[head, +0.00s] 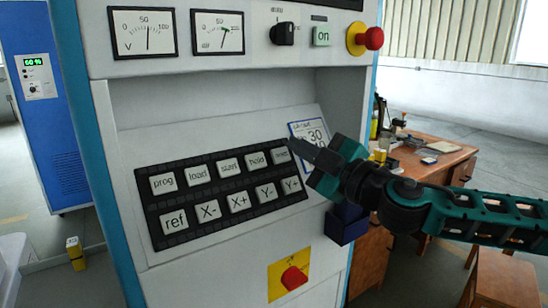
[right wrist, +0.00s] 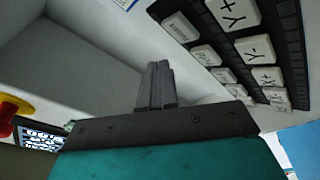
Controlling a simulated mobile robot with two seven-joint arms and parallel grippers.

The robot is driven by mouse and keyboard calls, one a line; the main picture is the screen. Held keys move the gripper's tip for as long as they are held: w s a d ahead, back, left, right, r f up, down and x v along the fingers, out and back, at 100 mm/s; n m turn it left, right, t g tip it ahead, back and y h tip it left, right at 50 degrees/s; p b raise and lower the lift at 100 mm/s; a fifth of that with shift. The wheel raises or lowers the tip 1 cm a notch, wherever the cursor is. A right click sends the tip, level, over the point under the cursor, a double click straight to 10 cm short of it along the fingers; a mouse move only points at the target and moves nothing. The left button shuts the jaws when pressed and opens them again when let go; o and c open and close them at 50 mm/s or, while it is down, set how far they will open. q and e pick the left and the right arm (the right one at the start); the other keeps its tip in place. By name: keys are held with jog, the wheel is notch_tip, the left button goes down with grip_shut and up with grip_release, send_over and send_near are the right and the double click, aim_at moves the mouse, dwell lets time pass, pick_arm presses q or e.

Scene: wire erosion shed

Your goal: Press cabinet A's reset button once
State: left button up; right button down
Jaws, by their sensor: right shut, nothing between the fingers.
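A grey-white control cabinet (head: 215,110) fills the middle of the head view; no letter A shows on it. Its sloping black keypad (head: 160,228) has two rows of white buttons. The last upper-row button (head: 281,152), at the right end, appears to be reset; its label is partly hidden by my right gripper. My right gripper (head: 292,146) is shut and empty, its tip close to that button in the picture; contact cannot be told. In the right wrist view the shut fingers (right wrist: 157,82) point up, with the button (right wrist: 180,27) to their upper right. My left gripper is not in view.
Above the keypad are two dials (head: 143,32), a black knob (head: 283,33), a green "on" button (head: 321,36) and a red mushroom button (head: 372,38). A red rotary switch (head: 294,278) sits below. A card (head: 309,131) stands behind my gripper. A blue cabinet (head: 42,120) is left, a desk (head: 440,155) right.

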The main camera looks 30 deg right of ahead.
aim_at(281, 155)
jog(key=shift+w+a+f+b, duration=0.2)
jog(key=shift+w+f+b, duration=0.1)
jog(key=shift+w+f, duration=0.4)
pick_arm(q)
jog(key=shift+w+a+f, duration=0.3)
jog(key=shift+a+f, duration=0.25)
pick_arm(e)
jog(key=shift+w+d+r, duration=0.1)
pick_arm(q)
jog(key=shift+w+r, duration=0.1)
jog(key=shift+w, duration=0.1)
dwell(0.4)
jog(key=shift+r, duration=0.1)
pick_arm(e)
jog(key=shift+w, duration=0.15)
jog(key=shift+w+f, duration=0.25)
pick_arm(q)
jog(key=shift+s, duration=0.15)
